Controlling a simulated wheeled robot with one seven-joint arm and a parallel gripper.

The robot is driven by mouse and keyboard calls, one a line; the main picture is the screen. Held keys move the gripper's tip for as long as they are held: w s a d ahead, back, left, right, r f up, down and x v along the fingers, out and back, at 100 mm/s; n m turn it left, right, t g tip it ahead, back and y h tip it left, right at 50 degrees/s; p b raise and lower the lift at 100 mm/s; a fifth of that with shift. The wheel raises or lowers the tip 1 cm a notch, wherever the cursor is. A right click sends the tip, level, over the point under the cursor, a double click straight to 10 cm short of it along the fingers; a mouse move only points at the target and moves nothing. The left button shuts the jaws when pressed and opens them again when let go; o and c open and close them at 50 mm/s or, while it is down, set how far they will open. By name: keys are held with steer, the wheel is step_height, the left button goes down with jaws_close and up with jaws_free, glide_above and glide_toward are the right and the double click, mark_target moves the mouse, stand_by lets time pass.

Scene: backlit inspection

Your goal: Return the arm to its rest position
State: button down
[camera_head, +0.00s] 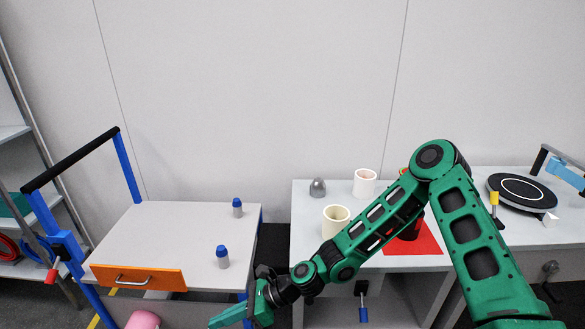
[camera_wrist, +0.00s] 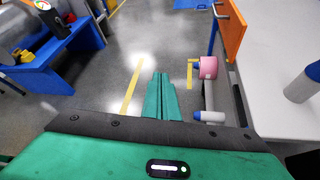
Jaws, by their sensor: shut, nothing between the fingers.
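My green arm reaches from the lower right across the white table to the left, bent at a high elbow. My gripper (camera_head: 232,315) is low at the bottom of the head view, in front of the right part of the cart (camera_head: 165,235). In the wrist view my gripper (camera_wrist: 161,82) has its two green fingers together with nothing between them. They point out over the grey floor. The arm hides part of the table and of the red mat (camera_head: 425,243).
The cart has an orange drawer front (camera_head: 138,277) and two blue-capped bottles (camera_head: 222,257) on top. A pink cylinder (camera_wrist: 208,67) is low beside my gripper. Cream and pale cups (camera_head: 335,217) stand on the table (camera_head: 300,225). A black turntable (camera_head: 521,190) is at right.

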steer(key=w+d+r+n+t+h, duration=0.1)
steer(key=w+d+r+n+h, duration=0.2)
steer(key=d, duration=1.1)
steer(key=d+r+n+h, duration=0.3)
steer(key=d+n+h, duration=0.1)
steer(key=d, duration=0.9)
steer(key=w+d+r+n+t+h, duration=0.1)
steer(key=w+d+r+n+h, duration=0.2)
steer(key=d, duration=1.1)
steer(key=s+d+r+n+h, duration=0.1)
steer(key=s+d+r+h, duration=0.1)
steer(key=s+d+r, duration=0.4)
steer(key=s+d+r+n+h, duration=0.1)
steer(key=s+d+r, duration=0.35)
steer(key=d, duration=0.35)
steer(key=s+d+r, duration=0.4)
steer(key=s+r, duration=0.3)
steer(key=s, duration=0.4)
steer(key=shift+s+d+n+t+y, duration=0.2)
steer(key=shift+s+n+t+y, duration=0.1)
steer(key=shift+s, duration=0.1)
